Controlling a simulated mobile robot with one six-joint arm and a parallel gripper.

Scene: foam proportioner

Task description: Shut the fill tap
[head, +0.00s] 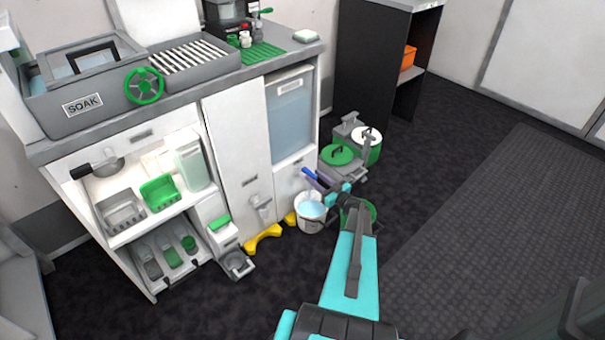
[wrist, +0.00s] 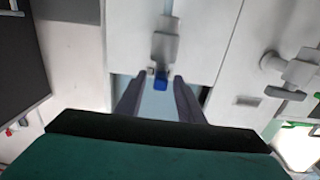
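The fill tap has a blue lever (head: 310,175) and sits low on the white cabinet front, above a white bucket (head: 311,224) holding pale blue water. In the wrist view the grey tap body (wrist: 166,45) shows with its blue lever (wrist: 161,81) pointing toward my gripper. My gripper (head: 318,183) is at the tap, just right of the lever in the head view. In the wrist view my gripper (wrist: 159,79) is open. The lever's end lies between or just beyond the fingertips, with a gap on each side. I cannot tell whether water is running.
A second grey tap (head: 262,207) is left of the bucket, above a yellow stand (head: 264,237); a grey valve (wrist: 292,72) shows at right in the wrist view. Green-lidded containers (head: 338,154) stand behind my gripper. The dark floor (head: 420,190) at right is clear.

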